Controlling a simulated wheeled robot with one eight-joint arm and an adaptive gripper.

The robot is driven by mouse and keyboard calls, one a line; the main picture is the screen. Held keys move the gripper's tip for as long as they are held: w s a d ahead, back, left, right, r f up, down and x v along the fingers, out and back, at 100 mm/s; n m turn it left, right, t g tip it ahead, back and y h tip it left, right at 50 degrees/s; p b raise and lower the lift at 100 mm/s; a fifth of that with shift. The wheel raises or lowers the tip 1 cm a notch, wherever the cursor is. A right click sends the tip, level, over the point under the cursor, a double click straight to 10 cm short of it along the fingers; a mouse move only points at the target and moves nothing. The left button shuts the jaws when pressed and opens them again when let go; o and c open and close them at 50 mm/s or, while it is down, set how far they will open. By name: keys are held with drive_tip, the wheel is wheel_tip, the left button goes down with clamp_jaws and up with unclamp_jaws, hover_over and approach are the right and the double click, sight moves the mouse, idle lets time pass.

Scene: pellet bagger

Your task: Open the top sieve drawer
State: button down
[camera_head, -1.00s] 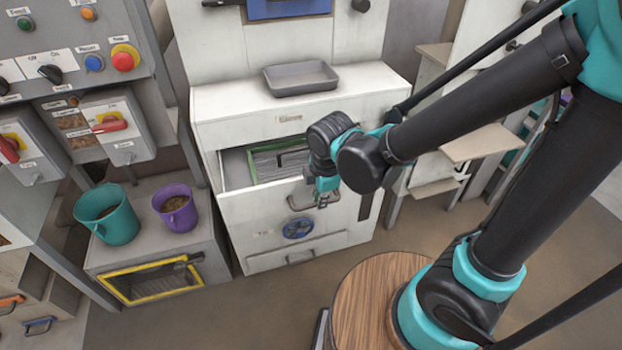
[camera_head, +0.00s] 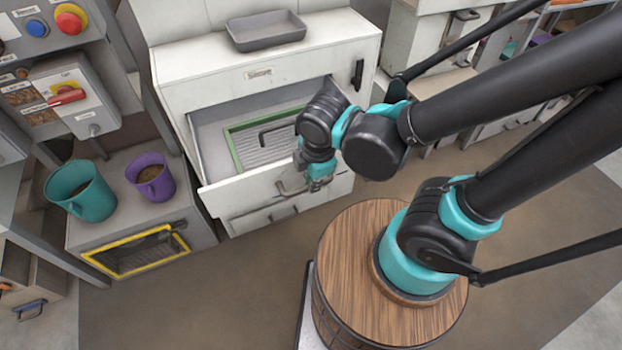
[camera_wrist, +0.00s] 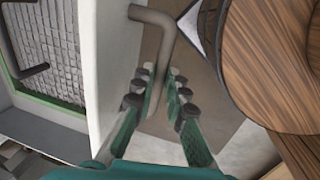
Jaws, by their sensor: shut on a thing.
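The top sieve drawer (camera_head: 240,190) of the white cabinet is pulled out in the head view. Inside it lies a green-framed sieve (camera_head: 233,140) with a dark handle. My gripper (camera_head: 321,183) is at the drawer's front, shut on the grey bar handle (camera_head: 290,188). In the wrist view the fingers (camera_wrist: 163,92) sit on either side of the handle (camera_wrist: 150,15), beside the white drawer front (camera_wrist: 112,70). The wrist view also shows the sieve mesh (camera_wrist: 48,45) behind that front. My arm hides the drawer's right side.
A grey tray (camera_head: 266,32) stands on the cabinet top. A teal cup (camera_head: 85,195) and a purple cup (camera_head: 152,178) stand on a grey unit at the left. A lower drawer (camera_head: 275,214) is below. Open floor (camera_head: 200,300) lies in front.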

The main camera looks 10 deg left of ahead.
drive_tip(key=c, duration=1.5)
unclamp_jaws()
drive_tip(key=shift+c, duration=0.2)
wheel_tip(320, 180, up, 12)
drive_tip(key=s+d, duration=0.1)
drive_tip(key=s, duration=0.1)
drive_tip(key=shift+d+f, duration=0.1)
